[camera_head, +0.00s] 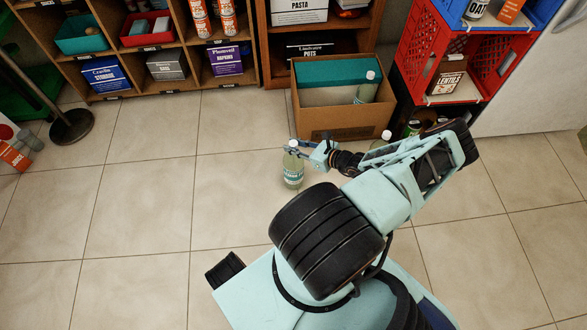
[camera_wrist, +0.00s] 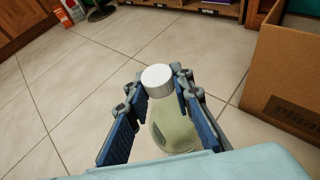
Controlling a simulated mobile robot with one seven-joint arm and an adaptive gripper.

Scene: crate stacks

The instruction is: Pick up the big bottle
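A pale green bottle (camera_head: 292,170) with a white cap and a label stands upright on the tiled floor, in front of the cardboard box. My gripper (camera_head: 297,150) is at its upper part, reaching in from the right. In the wrist view, the bottle (camera_wrist: 172,128) is between the two blue-padded fingers of my gripper (camera_wrist: 160,92). The fingers are spread, with floor showing between the left pad and the bottle. The bottle's lower part is hidden by the gripper body in that view.
Another bottle and a can (camera_head: 412,128) stand right of the box, near red crates (camera_head: 408,50). Shelves (camera_head: 180,45) line the back.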

